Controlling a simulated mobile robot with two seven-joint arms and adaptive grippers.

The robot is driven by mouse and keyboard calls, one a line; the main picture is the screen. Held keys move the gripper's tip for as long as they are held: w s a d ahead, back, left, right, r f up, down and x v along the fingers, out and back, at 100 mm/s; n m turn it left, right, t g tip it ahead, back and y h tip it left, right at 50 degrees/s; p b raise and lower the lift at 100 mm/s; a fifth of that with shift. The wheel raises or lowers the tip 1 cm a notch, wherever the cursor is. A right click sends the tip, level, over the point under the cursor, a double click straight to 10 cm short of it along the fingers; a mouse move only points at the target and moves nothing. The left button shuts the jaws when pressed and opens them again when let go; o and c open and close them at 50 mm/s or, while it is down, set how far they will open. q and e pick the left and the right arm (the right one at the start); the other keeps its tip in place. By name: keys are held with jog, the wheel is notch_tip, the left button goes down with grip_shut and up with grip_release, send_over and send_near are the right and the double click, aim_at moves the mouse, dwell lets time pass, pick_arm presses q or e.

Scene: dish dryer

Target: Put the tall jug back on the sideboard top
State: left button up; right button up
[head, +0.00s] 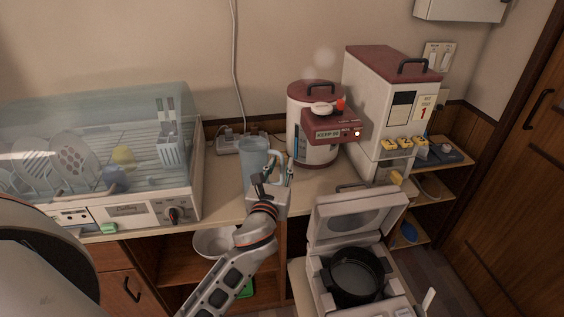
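The tall jug (253,158) is a translucent blue-grey vessel. It appears upright over the sideboard top (222,190), between the dish dryer and the red-and-white urn. My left gripper (272,180) is in front of the jug's lower right side, at or very near it. The gripper and wrist hide the jug's lower right part, so I cannot tell whether the fingers are closed on it. I also cannot tell whether its base touches the top. My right gripper is not in view.
The dish dryer (188,190) with a clear cover and dishes stands left. The urn (312,150) and a tall dispenser (378,95) stand right. A power strip (227,142) lies behind the jug. An open-lidded cooker (322,215) is in front. A white bowl (212,243) sits on the shelf below.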

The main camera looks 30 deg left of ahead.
pick_arm(q)
jog(key=v, duration=1)
jog(key=s+d+f+n+g+h, duration=0.2)
jog(key=s+f+n, duration=0.3)
jog(key=f+n, duration=0.4)
jog(key=s+d+f+n+g+h, duration=0.2)
jog(key=s+f+n, duration=0.4)
jog(key=f+n, duration=0.4)
jog(key=s+d+f+n+g+h, duration=0.2)
jog(key=s+f+n, duration=0.4)
jog(key=f+n, duration=0.4)
jog(key=shift+s+d+g+h, duration=0.2)
jog(key=shift+d+g+h, duration=0.1)
jog(key=shift+d+h, duration=0.25)
jog(key=shift+a, duration=0.1)
